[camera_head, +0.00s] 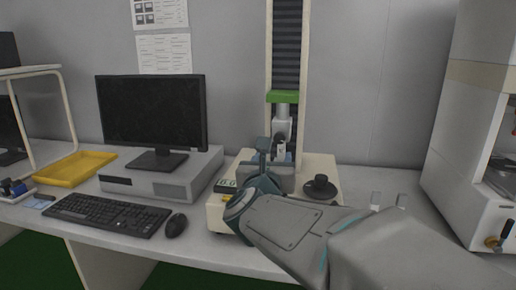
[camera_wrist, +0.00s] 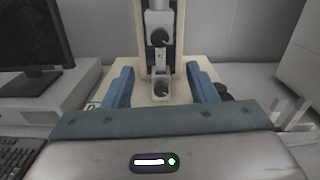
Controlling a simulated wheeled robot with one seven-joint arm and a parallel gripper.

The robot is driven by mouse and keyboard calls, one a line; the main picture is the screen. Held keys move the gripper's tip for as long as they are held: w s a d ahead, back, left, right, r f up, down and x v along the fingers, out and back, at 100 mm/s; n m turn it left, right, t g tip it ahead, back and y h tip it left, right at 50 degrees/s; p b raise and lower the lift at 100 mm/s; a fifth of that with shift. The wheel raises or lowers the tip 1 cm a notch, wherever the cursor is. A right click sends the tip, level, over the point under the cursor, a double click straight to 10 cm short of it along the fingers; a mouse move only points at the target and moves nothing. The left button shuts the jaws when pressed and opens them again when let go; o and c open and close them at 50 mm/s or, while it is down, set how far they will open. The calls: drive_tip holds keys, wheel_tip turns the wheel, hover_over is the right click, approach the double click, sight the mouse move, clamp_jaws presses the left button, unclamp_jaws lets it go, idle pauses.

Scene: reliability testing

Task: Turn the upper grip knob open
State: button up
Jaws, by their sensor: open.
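The testing machine (camera_head: 310,160) has a tall column with a green crosshead (camera_head: 284,97). The upper grip (camera_head: 283,127) hangs below it; in the wrist view its dark round upper knob (camera_wrist: 159,38) faces me. A light, flat piece (camera_wrist: 154,60) shows below that knob, above the lower grip (camera_wrist: 161,88), which has a dark spot on its front. My gripper (camera_wrist: 159,70) is open, its blue fingers apart to the left and right of the lower grip in the picture. The knob appears beyond and above the fingertips. In the head view my gripper (camera_head: 273,158) partly hides the grips.
A black round part (camera_head: 320,186) sits on the machine base, right of my gripper. A monitor (camera_head: 152,115), keyboard (camera_head: 108,214) and mouse (camera_head: 175,225) are on the left. A yellow tray (camera_head: 75,168) lies farther left. A white machine (camera_head: 470,170) stands at the right.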

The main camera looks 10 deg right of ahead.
sight(279, 140)
drive_tip(key=x, duration=1.3)
drive_tip(key=shift+w, duration=0.1)
drive_tip(key=c, duration=1)
